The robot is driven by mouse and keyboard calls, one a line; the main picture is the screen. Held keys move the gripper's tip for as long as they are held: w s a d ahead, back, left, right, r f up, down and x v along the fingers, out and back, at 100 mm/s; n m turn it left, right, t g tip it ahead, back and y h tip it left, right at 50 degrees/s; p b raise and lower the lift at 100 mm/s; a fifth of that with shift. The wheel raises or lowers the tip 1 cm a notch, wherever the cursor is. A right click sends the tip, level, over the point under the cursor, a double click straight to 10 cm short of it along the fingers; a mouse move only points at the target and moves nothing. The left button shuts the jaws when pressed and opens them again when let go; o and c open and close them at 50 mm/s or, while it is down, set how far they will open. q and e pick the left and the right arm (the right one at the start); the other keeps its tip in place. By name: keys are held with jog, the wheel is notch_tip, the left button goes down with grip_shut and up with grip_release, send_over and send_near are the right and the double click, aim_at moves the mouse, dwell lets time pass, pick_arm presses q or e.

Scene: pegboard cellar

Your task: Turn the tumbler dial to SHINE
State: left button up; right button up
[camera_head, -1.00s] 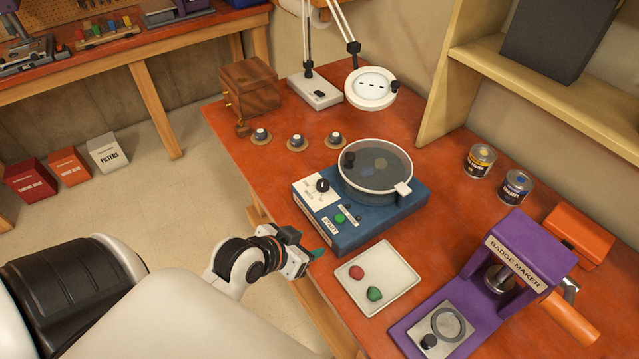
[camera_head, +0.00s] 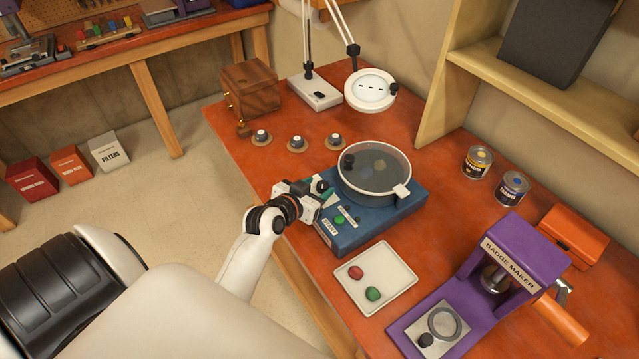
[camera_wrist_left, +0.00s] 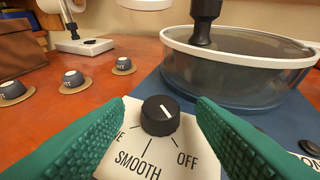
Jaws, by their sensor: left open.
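The tumbler (camera_head: 375,225) has a blue base and a round, clear-lidded drum (camera_head: 374,168). Its black dial (camera_wrist_left: 160,115) sits on a white label plate (camera_wrist_left: 150,158) marked SMOOTH and OFF, plus a left word ending in E, mostly hidden by a finger. My left gripper (camera_head: 319,195) is at the base's left corner. In the left wrist view its green fingers (camera_wrist_left: 150,128) are open, one on each side of the dial, with gaps to it. In the head view the dial (camera_head: 320,185) is partly hidden. My right gripper is not in view.
A white tray (camera_head: 395,262) with a red and a green stone lies in front of the tumbler. A purple badge maker (camera_head: 520,255) and two cans stand to the right.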

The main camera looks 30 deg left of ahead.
pick_arm(q)
jog(key=shift+x, duration=0.85)
jog(key=shift+c, duration=0.5)
